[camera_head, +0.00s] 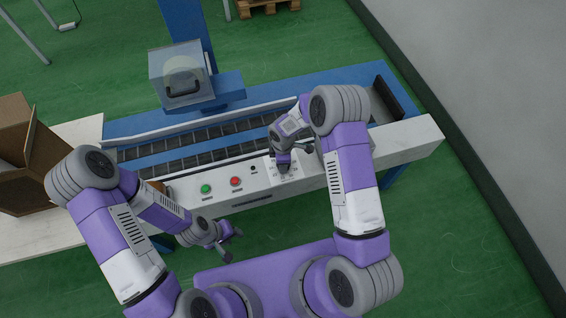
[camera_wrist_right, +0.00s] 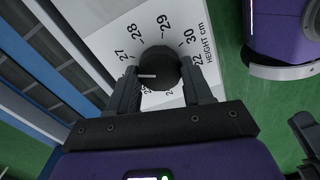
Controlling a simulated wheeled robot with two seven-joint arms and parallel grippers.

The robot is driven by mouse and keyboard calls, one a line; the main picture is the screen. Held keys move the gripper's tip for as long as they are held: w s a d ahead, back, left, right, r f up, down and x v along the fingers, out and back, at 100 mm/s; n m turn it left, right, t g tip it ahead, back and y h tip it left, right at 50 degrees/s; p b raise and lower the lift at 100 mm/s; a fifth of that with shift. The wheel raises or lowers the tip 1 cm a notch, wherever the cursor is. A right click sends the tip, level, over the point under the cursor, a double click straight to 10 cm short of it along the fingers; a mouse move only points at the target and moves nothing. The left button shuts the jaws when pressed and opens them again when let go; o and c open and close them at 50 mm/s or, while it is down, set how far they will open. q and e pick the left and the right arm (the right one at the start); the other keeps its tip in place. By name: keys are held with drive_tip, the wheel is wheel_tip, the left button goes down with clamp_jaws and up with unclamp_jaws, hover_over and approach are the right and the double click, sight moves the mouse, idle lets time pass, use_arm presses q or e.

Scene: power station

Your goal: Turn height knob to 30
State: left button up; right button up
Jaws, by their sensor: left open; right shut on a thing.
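The height knob (camera_wrist_right: 158,66) is a round black knob on a white panel. Around it is a printed dial reading "HEIGHT cm" (camera_wrist_right: 205,42), with 27, 28, 29, 30 and 22 legible. Its white pointer line (camera_wrist_right: 147,76) points left in the right wrist view, a little below the 27; the 30 is at upper right. My right gripper (camera_wrist_right: 160,80) is shut on the knob, one finger on each side. In the head view my right gripper (camera_head: 283,168) covers the knob. My left gripper (camera_head: 232,245) is open and empty, in front of the panel.
A green button (camera_head: 205,188) and a red button (camera_head: 236,181) sit on the panel left of the dial. Behind is a roller conveyor (camera_head: 200,149) with a blue frame and a clear-sided box unit (camera_head: 179,72). A cardboard box (camera_head: 28,150) stands at left.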

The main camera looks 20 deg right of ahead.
drive_tip(key=m, duration=0.3)
drive_tip(key=shift+m+b, duration=0.4)
drive_tip(key=m, duration=0.3)
drive_tip(key=shift+m+b, duration=0.3)
drive_tip(key=m, duration=0.2)
drive_tip(key=shift+m, duration=0.3)
drive_tip(key=m, duration=0.3)
drive_tip(key=shift+w+m, duration=0.1)
drive_tip(key=shift+m, duration=0.3)
drive_tip(key=m, duration=0.6)
drive_tip(key=shift+d+p, duration=0.1)
drive_tip(key=shift+p, duration=0.3)
drive_tip(key=m+p, duration=0.1)
drive_tip(key=m, duration=0.5)
drive_tip(key=shift+m+p, duration=0.4)
drive_tip(key=o, duration=1)
drive_tip(key=shift+o, duration=0.2)
